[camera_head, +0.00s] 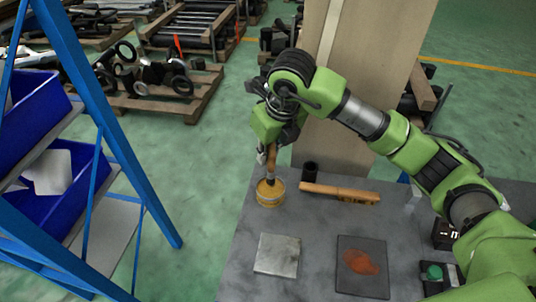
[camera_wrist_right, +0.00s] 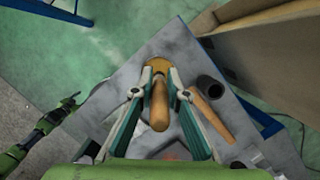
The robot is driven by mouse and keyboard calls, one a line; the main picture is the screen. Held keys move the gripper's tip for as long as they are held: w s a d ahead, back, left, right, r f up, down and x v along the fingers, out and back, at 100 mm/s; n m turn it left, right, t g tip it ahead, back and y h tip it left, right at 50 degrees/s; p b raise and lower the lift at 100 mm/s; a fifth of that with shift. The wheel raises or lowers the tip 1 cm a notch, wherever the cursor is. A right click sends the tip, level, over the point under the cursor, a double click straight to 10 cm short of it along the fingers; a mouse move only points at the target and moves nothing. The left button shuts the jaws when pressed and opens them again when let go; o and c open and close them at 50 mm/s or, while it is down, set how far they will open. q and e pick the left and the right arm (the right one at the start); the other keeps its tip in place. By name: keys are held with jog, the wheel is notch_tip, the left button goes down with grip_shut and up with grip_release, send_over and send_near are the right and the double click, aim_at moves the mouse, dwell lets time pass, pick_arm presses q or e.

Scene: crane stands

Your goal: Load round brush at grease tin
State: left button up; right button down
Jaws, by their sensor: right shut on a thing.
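The round brush (camera_head: 271,165) has a wooden handle and stands nearly upright, its lower end at the yellow grease tin (camera_head: 270,196). My right gripper (camera_head: 266,154) is shut on the brush's handle above the tin. In the right wrist view the handle of the brush (camera_wrist_right: 159,108) lies between the fingers of the right gripper (camera_wrist_right: 159,80), and part of the tin (camera_wrist_right: 157,64) shows beyond. The bristles are hidden, and I cannot tell how deep they sit. My left gripper (camera_wrist_right: 66,106) shows small and dark at the left of the right wrist view; its jaws are unclear.
A wooden-handled tool (camera_head: 340,193) and a dark cup (camera_head: 309,172) are right of the tin. A light plate (camera_head: 278,255) and a dark plate with an orange smear (camera_head: 345,284) are nearer. A blue rack (camera_head: 118,150) with bins stands left, beyond a floor gap.

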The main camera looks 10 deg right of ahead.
notch_tip(320, 180, up, 5)
jog(key=shift+r+p, duration=0.1)
jog(key=shift+p, duration=0.9)
jog(key=shift+s+d+f+n, duration=0.25)
jog(key=shift+s+f+n, duration=0.15)
jog(key=shift+n, duration=0.5)
jog(key=s+d+f+n+g+b, duration=0.1)
jog(key=s+n, duration=0.4)
jog(key=n, duration=0.5)
jog(key=s+d+f+n+g, duration=0.2)
jog(key=s+n, duration=0.4)
jog(key=n, duration=0.4)
jog(key=s+d+f+n+g+h+b, duration=0.1)
jog(key=s+d+n+g, duration=0.2)
jog(key=n, duration=0.6)
jog(key=shift+s+d+f+n+b, duration=0.3)
jog(key=shift+s+d+n, duration=0.1)
jog(key=shift+s+d, duration=0.7)
